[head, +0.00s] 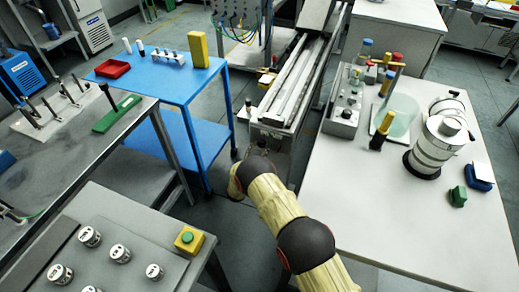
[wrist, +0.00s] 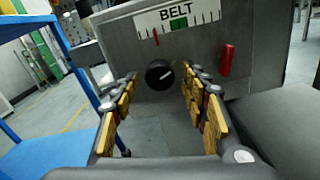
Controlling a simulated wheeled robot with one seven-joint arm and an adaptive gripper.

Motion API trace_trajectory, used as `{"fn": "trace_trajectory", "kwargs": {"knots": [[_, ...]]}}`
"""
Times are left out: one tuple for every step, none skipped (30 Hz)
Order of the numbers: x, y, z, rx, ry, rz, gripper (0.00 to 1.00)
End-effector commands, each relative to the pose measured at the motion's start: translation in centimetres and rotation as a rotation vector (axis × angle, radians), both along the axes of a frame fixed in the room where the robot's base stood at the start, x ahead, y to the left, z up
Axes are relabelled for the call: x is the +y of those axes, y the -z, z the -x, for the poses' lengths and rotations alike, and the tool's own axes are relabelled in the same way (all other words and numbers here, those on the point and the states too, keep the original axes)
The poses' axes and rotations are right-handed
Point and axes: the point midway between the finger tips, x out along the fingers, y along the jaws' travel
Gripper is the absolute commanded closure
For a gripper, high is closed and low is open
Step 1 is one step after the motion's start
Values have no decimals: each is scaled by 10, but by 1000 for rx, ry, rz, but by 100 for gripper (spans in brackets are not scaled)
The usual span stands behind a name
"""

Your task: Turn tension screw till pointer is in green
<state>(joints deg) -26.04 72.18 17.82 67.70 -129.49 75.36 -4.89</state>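In the wrist view a grey panel carries a white scale (wrist: 178,17) marked BELT with a green band (wrist: 179,24) near its middle. The red pointer (wrist: 155,37) stands left of the green band, outside it. Below is the round black tension screw (wrist: 160,74) with a white line pointing up and right. My gripper (wrist: 161,79) is open, its yellow-padded fingers to the left and right of the screw in the picture. The screw shows between the fingertips; I cannot tell whether they reach around it. No contact shows. In the head view my arm hides the gripper.
A red upright handle (wrist: 227,58) is on the panel right of the screw. The conveyor (head: 300,80) runs away behind the panel. A blue table (head: 150,82) stands left and a white table (head: 430,225) right, with grey floor between.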

Motion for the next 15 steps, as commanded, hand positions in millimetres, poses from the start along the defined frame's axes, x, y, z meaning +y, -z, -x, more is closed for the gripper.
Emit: {"fn": "trace_trajectory", "kwargs": {"knots": [[0,0,0,0,0,0,60],[0,0,0,0,0,0,62],[0,0,0,0,0,0,64],[0,0,0,0,0,0,66],[0,0,0,0,0,0,67],[0,0,0,0,0,0,70],[0,0,0,0,0,0,71],[0,0,0,0,0,0,73],[0,0,0,0,0,0,75],[0,0,0,0,0,0,77],[0,0,0,0,0,0,79],[0,0,0,0,1,0,81],[0,0,0,0,1,0,83],[0,0,0,0,1,0,84],[0,0,0,0,1,0,87]]}}
